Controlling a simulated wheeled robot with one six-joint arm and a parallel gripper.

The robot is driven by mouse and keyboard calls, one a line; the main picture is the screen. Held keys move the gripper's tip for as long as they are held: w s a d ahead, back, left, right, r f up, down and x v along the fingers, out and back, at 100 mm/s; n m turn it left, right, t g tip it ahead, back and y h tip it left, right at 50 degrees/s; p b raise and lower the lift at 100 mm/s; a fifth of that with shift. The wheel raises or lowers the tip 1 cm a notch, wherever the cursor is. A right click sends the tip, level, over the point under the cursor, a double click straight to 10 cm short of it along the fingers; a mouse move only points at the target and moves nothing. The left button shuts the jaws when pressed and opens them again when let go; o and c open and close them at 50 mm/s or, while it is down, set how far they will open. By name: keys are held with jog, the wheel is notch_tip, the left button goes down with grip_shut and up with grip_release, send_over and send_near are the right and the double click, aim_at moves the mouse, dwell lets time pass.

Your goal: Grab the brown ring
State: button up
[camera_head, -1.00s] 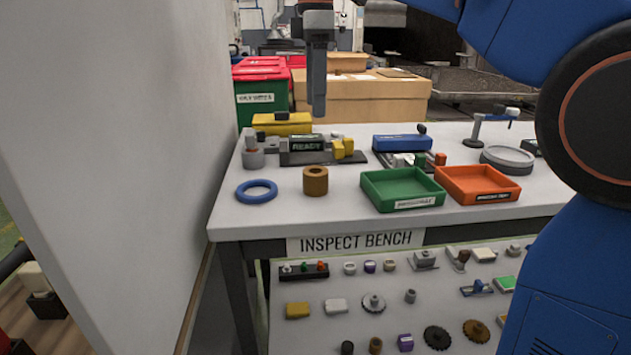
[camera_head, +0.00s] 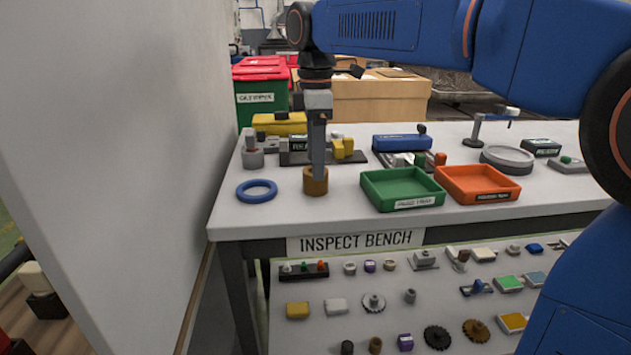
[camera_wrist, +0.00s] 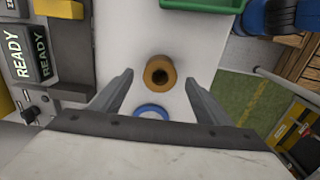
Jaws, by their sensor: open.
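The brown ring (camera_head: 315,184) is a short, thick-walled cylinder standing upright on the bench (camera_head: 290,217), right of a flat blue ring (camera_head: 257,190). My gripper (camera_head: 318,178) points down over the brown ring in the head view, and its lower end hides part of the ring's top. In the wrist view my gripper (camera_wrist: 158,84) is open and empty. The brown ring (camera_wrist: 160,73) shows with its dark hole, near the gap between the fingertips. I cannot tell the exact height of the fingertips relative to it. The blue ring (camera_wrist: 153,112) lies closer to the palm in that view.
A green tray (camera_head: 402,204) and an orange tray (camera_head: 478,198) stand to the right. The READY fixture (camera_head: 295,157) with yellow blocks (camera_head: 343,148) is behind the brown ring. A pale wall panel (camera_head: 120,150) rises at the left.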

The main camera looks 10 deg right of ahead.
jog(key=shift+f, duration=1.05)
jog(key=c, duration=1.5)
